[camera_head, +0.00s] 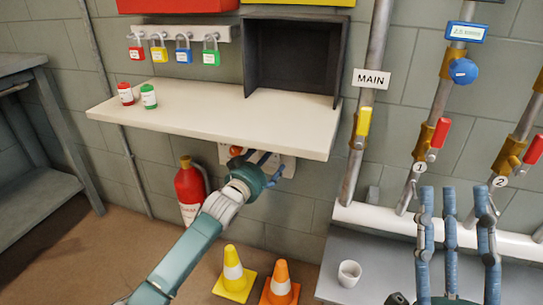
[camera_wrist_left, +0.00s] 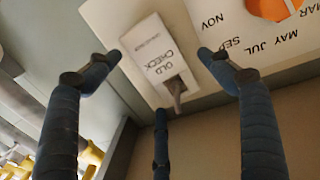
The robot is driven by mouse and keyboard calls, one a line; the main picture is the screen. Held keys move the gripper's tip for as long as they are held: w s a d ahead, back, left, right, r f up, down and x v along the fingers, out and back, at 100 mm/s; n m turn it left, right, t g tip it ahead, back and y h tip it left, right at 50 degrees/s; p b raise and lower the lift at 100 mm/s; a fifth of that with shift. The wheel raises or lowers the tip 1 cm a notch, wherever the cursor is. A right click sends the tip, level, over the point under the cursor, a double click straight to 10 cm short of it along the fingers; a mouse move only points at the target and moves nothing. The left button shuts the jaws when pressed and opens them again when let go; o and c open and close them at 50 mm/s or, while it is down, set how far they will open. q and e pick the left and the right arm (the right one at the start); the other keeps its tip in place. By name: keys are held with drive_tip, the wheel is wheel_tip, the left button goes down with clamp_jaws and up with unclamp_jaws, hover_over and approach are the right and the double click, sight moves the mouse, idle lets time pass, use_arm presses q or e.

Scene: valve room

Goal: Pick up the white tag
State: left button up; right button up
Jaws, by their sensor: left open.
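The white tag (camera_wrist_left: 158,58), printed "OLD CHECK", hangs in the left wrist view from a small grey hook or peg at one end. My left gripper (camera_head: 268,165) is below the front of the shelf in the head view. In the left wrist view its blue fingers are spread around the tag's outline, apart from it, and nothing is between them. In the head view I cannot make out the tag clearly. My right gripper (camera_head: 455,200) shows its fingers spread and empty in front of the pipes at the lower right.
A white card (camera_wrist_left: 280,40) with month names and an orange disc is beside the tag. The shelf (camera_head: 200,110) overhangs my left gripper and bears small red (camera_head: 126,93) and green (camera_head: 149,96) labelled containers. A fire extinguisher (camera_head: 189,190) and cones (camera_head: 234,275) stand below.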

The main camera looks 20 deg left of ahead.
use_arm(q)
drive_tip(key=c, duration=1.1)
drive_tip(key=shift+r, duration=0.15)
